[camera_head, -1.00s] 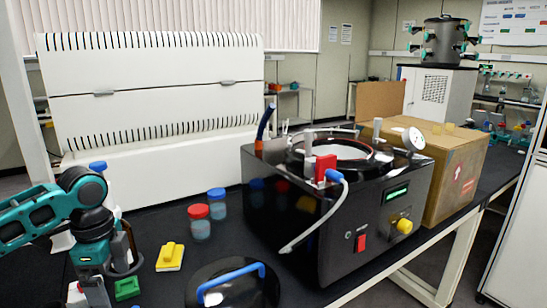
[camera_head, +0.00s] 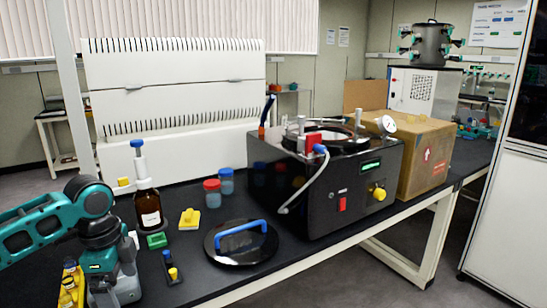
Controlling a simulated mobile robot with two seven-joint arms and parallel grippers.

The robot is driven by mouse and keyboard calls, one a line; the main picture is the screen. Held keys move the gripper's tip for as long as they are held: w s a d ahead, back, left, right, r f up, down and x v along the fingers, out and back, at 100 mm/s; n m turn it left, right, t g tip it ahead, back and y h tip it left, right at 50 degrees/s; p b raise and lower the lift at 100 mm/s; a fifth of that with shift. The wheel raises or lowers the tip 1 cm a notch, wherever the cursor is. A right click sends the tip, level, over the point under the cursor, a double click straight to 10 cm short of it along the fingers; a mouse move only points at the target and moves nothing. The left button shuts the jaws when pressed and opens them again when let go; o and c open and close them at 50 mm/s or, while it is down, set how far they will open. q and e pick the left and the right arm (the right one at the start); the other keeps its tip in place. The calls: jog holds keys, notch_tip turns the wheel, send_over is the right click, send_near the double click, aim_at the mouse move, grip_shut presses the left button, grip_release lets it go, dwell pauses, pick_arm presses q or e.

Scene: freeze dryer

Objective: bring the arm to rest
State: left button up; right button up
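My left arm (camera_head: 62,222) comes in from the left in the head view, bent at a teal and black joint. Its lower part points down to my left gripper (camera_head: 116,288) at the bottom left, over the near edge of the black bench. The fingertips cannot be made out, so whether it is open or shut does not show. Nothing held is visible. My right arm and gripper are out of view.
Near my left arm are a brown bottle (camera_head: 148,208), yellow block (camera_head: 189,218), green block (camera_head: 157,240) and yellow-capped vials (camera_head: 69,286). Red-capped (camera_head: 212,192) and blue-capped (camera_head: 226,181) jars, a black lid (camera_head: 241,242) and the freeze dryer (camera_head: 325,185) stand farther right.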

pick_arm(q)
jog(key=s+d+f+n+t+h, duration=0.3)
jog(key=d+f+n+t+h, duration=0.15)
jog(key=d+f, duration=1.2)
jog(key=s+a+f+n+t+y, duration=0.1)
jog(key=s+a+f+n+t, duration=0.1)
jog(key=s, duration=0.5)
jog(key=s+a+f+n+t+y, duration=0.1)
jog(key=s+a+f+n+t, duration=0.2)
jog(key=s+n, duration=0.4)
jog(key=shift+a+f+t+y, duration=0.15)
jog(key=shift+f+t+y, duration=0.1)
jog(key=shift+t+y, duration=0.15)
